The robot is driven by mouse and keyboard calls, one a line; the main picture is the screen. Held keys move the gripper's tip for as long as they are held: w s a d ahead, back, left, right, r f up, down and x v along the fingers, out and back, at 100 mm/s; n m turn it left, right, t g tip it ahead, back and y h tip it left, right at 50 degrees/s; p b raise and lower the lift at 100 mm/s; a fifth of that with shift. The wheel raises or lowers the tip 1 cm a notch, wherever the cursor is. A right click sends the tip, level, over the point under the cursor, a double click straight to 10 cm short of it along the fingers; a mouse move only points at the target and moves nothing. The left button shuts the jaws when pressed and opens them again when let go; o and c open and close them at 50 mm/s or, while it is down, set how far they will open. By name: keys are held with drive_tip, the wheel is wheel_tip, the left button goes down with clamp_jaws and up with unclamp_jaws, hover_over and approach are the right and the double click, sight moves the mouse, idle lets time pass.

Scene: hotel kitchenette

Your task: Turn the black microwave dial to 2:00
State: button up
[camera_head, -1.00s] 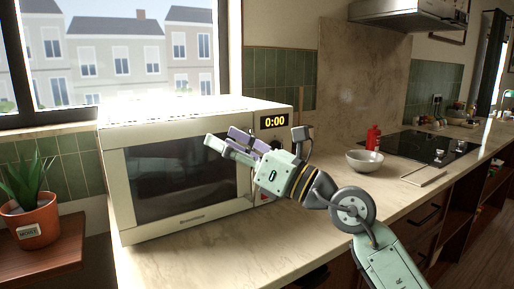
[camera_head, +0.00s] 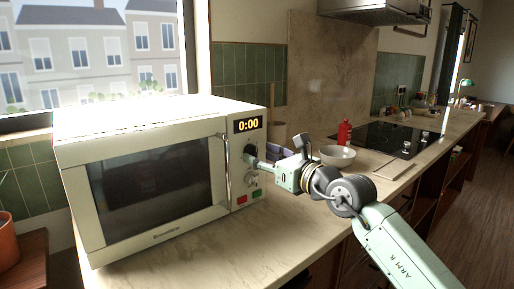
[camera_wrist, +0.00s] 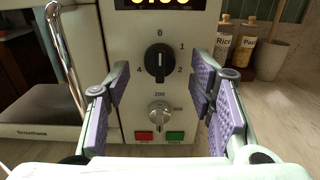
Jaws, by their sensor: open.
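The black dial (camera_wrist: 158,64) is on the control panel of the cream microwave (camera_head: 62,190). In the wrist view its white mark points up to 0, with 1, 2 and 4 printed around it. The display (camera_head: 248,125) reads 0:00. My gripper (camera_wrist: 159,76) is open, with its purple-padded fingers to the left and right of the dial and visible gaps on both sides. In the head view my gripper (camera_head: 261,160) is at the panel, and the dial (camera_head: 250,150) is partly covered there.
Below the dial are a silver knob (camera_wrist: 159,112), a red button (camera_wrist: 144,135) and a green button (camera_wrist: 175,135). The door handle (camera_wrist: 65,55) stands out left of the panel. A bowl (camera_head: 338,156) and a red bottle (camera_head: 345,132) are on the counter to the right.

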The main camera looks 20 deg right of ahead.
sight(253, 152)
drive_tip(key=shift+x, duration=1.15)
drive_tip(key=shift+c, duration=0.5)
clamp_jaws()
